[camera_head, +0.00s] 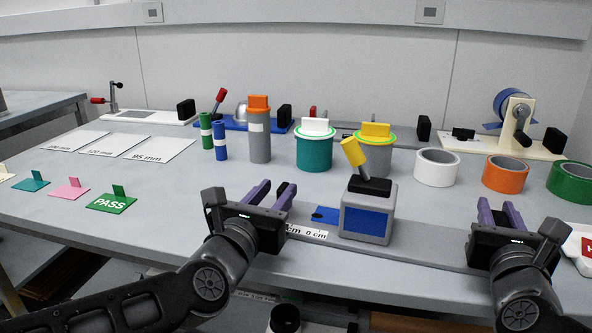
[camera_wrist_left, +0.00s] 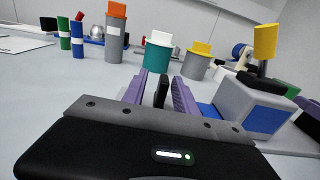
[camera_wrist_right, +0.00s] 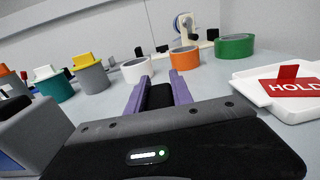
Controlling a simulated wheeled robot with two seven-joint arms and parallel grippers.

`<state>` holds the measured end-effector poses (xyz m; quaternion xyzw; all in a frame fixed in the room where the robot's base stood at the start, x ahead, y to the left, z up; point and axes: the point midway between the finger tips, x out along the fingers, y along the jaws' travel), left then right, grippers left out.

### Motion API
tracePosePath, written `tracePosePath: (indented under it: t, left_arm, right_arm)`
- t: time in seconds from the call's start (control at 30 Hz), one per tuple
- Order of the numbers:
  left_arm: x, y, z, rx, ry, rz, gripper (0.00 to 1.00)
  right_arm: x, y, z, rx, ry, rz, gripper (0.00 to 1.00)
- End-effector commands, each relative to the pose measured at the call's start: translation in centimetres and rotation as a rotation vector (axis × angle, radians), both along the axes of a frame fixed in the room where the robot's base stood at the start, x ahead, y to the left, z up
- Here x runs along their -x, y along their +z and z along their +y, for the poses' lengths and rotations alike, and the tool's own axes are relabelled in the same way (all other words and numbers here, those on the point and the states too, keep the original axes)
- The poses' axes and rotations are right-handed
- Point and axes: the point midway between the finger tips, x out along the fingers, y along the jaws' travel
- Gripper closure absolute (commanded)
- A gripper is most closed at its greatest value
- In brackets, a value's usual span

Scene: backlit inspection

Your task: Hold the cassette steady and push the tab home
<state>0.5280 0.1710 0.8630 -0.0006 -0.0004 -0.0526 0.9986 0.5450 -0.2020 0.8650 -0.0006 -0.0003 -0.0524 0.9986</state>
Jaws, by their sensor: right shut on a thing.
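A grey box with a blue front panel (camera_head: 366,223), which looks like the cassette, stands on a long grey base plate.
Behind stand a teal canister (camera_head: 314,152), a grey cylinder with orange top (camera_head: 259,138), and white (camera_head: 437,168), orange (camera_head: 505,175) and green tape rolls (camera_head: 571,183). A white tray with a red HOLD card (camera_wrist_right: 292,88) is at the right. Cards lie left; the table's front left is clear.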

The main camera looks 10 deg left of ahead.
Motion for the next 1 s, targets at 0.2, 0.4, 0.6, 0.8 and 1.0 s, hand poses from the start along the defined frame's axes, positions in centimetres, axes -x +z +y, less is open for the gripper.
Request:
tracePosePath:
  t: [0.2, 0.4, 0.6, 0.8, 1.0]
  left_arm:
    - [4.9, 0.1, 0.6, 0.002, 0.002, -0.005, 0.65]
    - [6.8, 0.4, 1.1, -0.129, 0.015, -0.019, 0.65]
    - [5.5, 2.2, 4.8, -0.308, 0.111, -0.034, 0.65]
    - [4.5, 2.9, 9.0, -0.406, 0.208, -0.007, 0.65]
    - [3.9, 3.0, 13.3, -0.453, 0.302, 0.035, 0.65]
  right_arm:
    - [0.0, -0.4, -0.1, -0.002, -0.001, 0.009, 1.0]
    - [0.0, -0.4, -0.1, -0.002, -0.002, 0.008, 1.0]
    - [0.0, -0.4, -0.1, -0.003, -0.002, 0.008, 1.0]
    - [0.0, -0.4, -0.1, -0.003, -0.002, 0.008, 1.0]
    - [0.0, -0.4, -0.1, -0.003, -0.002, 0.008, 1.0]
